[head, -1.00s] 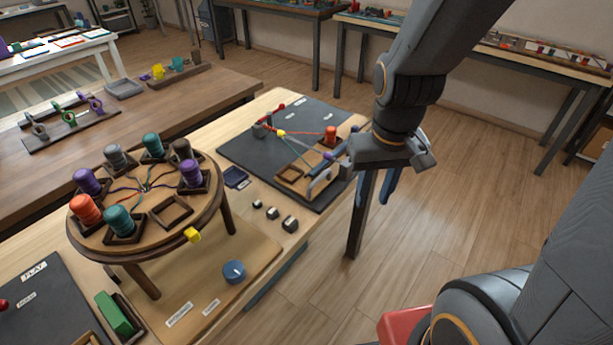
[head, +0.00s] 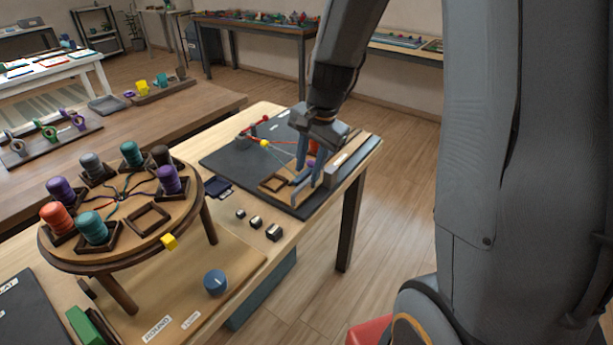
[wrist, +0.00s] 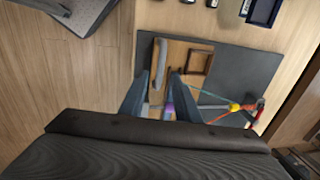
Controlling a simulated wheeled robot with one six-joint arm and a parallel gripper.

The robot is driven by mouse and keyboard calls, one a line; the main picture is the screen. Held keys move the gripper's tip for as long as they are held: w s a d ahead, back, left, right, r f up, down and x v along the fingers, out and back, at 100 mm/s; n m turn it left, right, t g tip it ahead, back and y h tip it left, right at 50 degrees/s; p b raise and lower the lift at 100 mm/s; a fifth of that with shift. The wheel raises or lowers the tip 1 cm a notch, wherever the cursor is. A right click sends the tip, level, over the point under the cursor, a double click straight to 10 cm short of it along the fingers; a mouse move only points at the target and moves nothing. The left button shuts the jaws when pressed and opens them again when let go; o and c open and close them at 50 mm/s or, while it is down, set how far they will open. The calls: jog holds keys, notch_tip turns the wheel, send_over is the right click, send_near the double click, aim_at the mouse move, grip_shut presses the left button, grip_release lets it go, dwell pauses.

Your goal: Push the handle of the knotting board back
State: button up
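The knotting board (head: 232,160) is a dark plate on the far end of the light wooden table; it also shows in the wrist view (wrist: 235,72). On it are a wooden panel with a square frame (wrist: 199,62) and a grey handle (wrist: 160,62), which also shows in the head view (head: 301,188). My gripper (head: 309,175) is over the board's right part, fingers pointing down. In the wrist view its fingers (wrist: 156,82) are apart, with the handle near their tips; contact cannot be told.
A round braiding stand (head: 125,247) with coloured bobbins stands left of the board. Small dark blocks (head: 256,222) and a dark blue tray (head: 217,187) lie between them. A blue knob (head: 215,282) is nearer. Open floor lies right of the table.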

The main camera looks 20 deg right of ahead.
aim_at(305, 183)
jog(key=shift+w+a+f, duration=0.1)
jog(key=shift+w+f, duration=0.05)
jog(key=shift+f, duration=0.8)
jog(key=shift+w+a+f, duration=0.1)
jog(key=shift+f, duration=0.8)
jog(key=shift+c, duration=0.4)
grip_shut()
